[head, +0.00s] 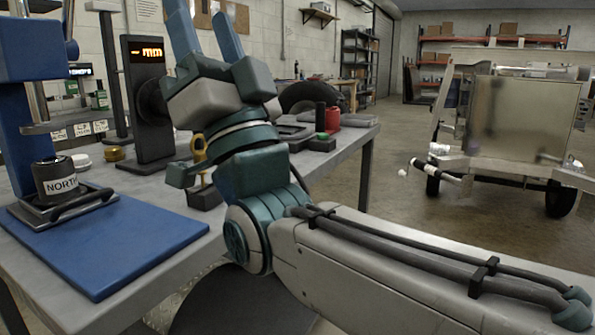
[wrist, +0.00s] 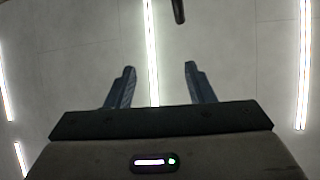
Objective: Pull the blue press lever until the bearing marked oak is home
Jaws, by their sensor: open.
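The blue press (head: 28,125) stands at the left of the bench, cut off by the frame. A dark cylinder labelled NORTH (head: 62,186) sits on the press's base fixture, below the steel ram. I see no readable oak mark. My gripper (head: 198,14) points upward over the bench, right of the lever and apart from it. In the wrist view, its two fingers (wrist: 159,72) are open and empty, facing the ceiling.
A black post with an orange readout (head: 148,52) stands between press and gripper. A brass ring-topped tool (head: 200,155) and a red can (head: 332,118) are on the bench (head: 352,140). A trailer (head: 515,120) stands at right. A dark rod end (wrist: 179,12) shows in the wrist view.

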